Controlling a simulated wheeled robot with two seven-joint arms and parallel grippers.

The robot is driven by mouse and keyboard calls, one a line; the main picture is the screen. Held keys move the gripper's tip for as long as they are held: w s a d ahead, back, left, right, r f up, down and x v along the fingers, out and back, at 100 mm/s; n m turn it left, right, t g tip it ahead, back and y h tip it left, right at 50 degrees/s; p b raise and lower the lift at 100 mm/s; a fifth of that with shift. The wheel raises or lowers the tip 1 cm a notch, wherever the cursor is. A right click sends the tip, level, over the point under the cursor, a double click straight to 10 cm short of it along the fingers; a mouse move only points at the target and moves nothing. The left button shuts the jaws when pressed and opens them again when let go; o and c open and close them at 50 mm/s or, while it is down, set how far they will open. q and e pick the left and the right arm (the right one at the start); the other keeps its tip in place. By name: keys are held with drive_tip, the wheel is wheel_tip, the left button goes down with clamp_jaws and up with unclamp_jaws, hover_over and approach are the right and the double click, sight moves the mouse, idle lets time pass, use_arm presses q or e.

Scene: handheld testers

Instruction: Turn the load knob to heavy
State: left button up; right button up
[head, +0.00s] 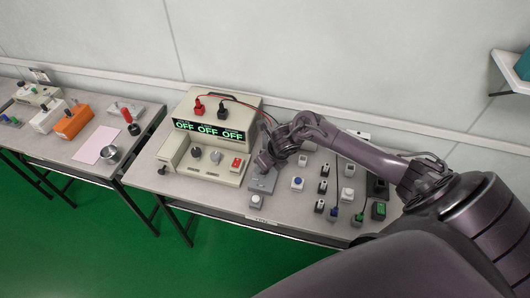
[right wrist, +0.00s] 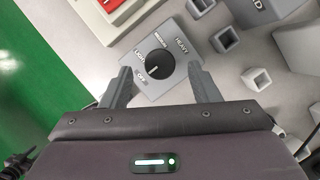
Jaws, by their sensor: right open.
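The load knob (right wrist: 158,64) is a round black dial on a grey box (right wrist: 139,44), seen in the right wrist view. A white mark on the knob points down-left, toward the label that seems to read OFF. Labels run round it, with HEAVY at the upper right. In the head view the box (head: 262,185) sits on the table, and my gripper hides the knob. My right gripper (right wrist: 161,76) is open, with one finger on each side of the knob, empty. I cannot tell whether the fingers touch it. My left gripper is not in view.
A beige panel (head: 203,171) with knobs and a red switch (head: 236,163) stands just left of the box. Several small switch boxes (head: 297,184) crowd the table to the right. A second table stands further left.

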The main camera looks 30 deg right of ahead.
drive_tip(key=shift+x, duration=1.2)
drive_tip(key=c, duration=1)
